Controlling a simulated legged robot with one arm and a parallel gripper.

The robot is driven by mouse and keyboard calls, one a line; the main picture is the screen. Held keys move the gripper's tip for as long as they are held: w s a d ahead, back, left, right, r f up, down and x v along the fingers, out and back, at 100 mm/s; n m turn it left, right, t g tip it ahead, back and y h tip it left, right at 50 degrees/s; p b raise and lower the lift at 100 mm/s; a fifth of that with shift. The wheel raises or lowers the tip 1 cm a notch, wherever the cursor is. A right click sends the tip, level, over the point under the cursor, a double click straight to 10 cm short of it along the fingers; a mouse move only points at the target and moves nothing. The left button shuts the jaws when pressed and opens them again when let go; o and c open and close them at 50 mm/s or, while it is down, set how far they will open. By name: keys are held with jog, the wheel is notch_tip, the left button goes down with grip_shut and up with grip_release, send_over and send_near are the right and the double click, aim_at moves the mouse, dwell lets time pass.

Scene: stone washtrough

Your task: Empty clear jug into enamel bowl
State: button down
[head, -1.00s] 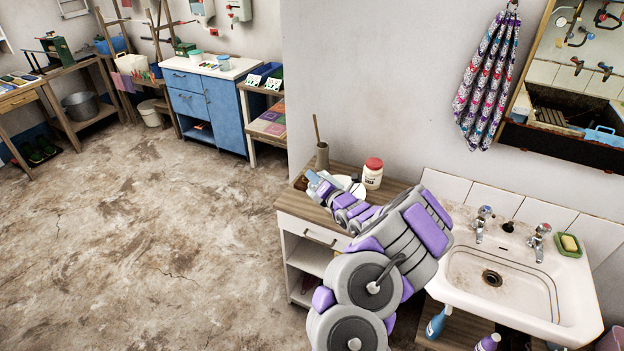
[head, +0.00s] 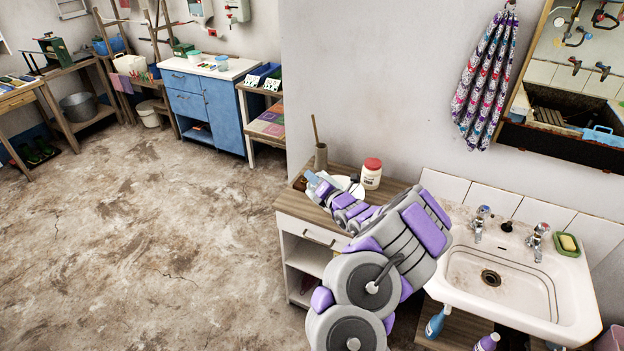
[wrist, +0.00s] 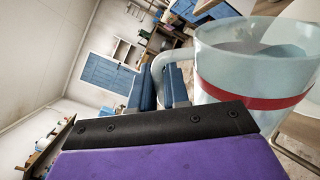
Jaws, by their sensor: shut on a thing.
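The clear jug (wrist: 250,82), with a red band around it, fills the right of the wrist view. My gripper (wrist: 172,85) is shut on its handle, and the blue fingers lie on either side of it. The jug looks tilted relative to the room. I cannot tell how much it holds. In the head view my gripper (head: 318,184) is over the left end of the wooden counter, and the jug is hardly distinguishable there. A white round shape, likely the enamel bowl (head: 352,186), sits on the counter just right of the gripper, partly hidden by my arm.
A red-lidded jar (head: 371,174) and a dark pot with a stick (head: 321,156) stand at the back of the wooden counter (head: 400,188). A white sink (head: 500,280) is to the right. The floor (head: 150,230) at left is open.

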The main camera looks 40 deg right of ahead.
aim_at(324, 174)
jog(key=shift+s+d+r+m, duration=0.1)
jog(key=shift+d+r+m, duration=0.1)
jog(key=shift+d+m, duration=0.3)
jog(key=shift+d+p, duration=0.2)
jog(key=shift+p, duration=0.15)
dwell(0.7)
jog(key=shift+d+m, duration=0.25)
jog(key=shift+m, duration=0.25)
jog(key=shift+s+d, duration=0.1)
jog(key=shift+d, duration=0.1)
dwell(0.8)
jog(key=shift+d+m+p, duration=0.35)
jog(key=shift+d+m, duration=0.1)
jog(key=shift+m, duration=0.25)
jog(key=shift+d, duration=0.15)
dwell(0.6)
jog(key=shift+s+d+r+m, duration=0.1)
jog(key=shift+d+m, duration=0.2)
jog(key=shift+m, duration=0.1)
